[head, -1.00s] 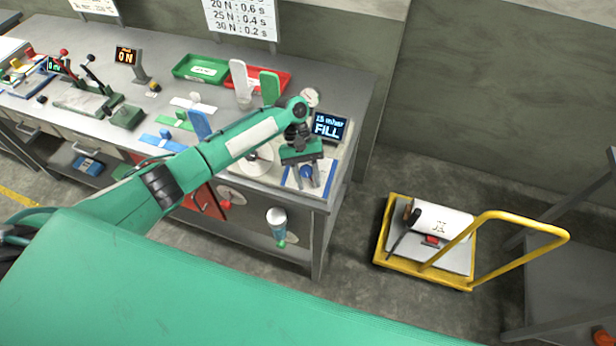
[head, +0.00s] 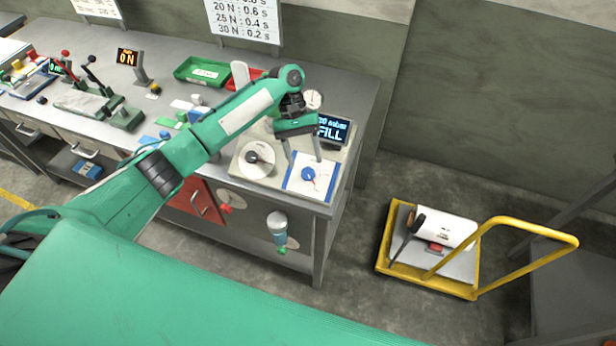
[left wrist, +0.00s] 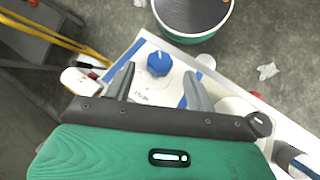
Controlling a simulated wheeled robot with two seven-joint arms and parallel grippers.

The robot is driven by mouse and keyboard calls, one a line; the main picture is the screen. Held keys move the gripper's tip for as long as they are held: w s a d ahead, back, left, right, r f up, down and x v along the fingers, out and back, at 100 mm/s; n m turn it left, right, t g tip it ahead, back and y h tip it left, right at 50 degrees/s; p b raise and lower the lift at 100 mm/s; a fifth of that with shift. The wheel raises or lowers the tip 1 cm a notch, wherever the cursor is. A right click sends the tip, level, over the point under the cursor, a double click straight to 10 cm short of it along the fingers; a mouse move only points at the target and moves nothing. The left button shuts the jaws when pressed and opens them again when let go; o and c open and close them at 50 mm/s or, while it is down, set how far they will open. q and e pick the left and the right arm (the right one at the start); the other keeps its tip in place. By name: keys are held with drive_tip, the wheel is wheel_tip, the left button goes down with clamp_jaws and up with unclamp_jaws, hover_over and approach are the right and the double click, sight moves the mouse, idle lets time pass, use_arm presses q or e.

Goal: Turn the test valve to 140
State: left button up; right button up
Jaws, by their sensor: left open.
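The test valve is a blue knob (head: 308,174) on a white square panel with blue edges (head: 325,189), at the bench's front right corner. A thin red mark shows beside it. In the left wrist view the blue knob (left wrist: 159,63) lies between and beyond the fingers. My left gripper (head: 304,160) is open, pointing down, with its fingertips just above the knob and seemingly apart from it. A display (head: 333,130) behind it reads FILL, with a blurred mbar line above. My right gripper is in neither view.
A white dial with a dark knob (head: 257,170) sits left of the panel. A small round gauge (head: 314,99) stands behind my gripper. Green (head: 203,71) and red trays lie farther back. A yellow trolley (head: 428,275) stands on the floor to the right.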

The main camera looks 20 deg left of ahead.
use_arm(q)
drive_tip(key=b+v, duration=0.1)
drive_tip(key=v, duration=0.5)
idle(0.4)
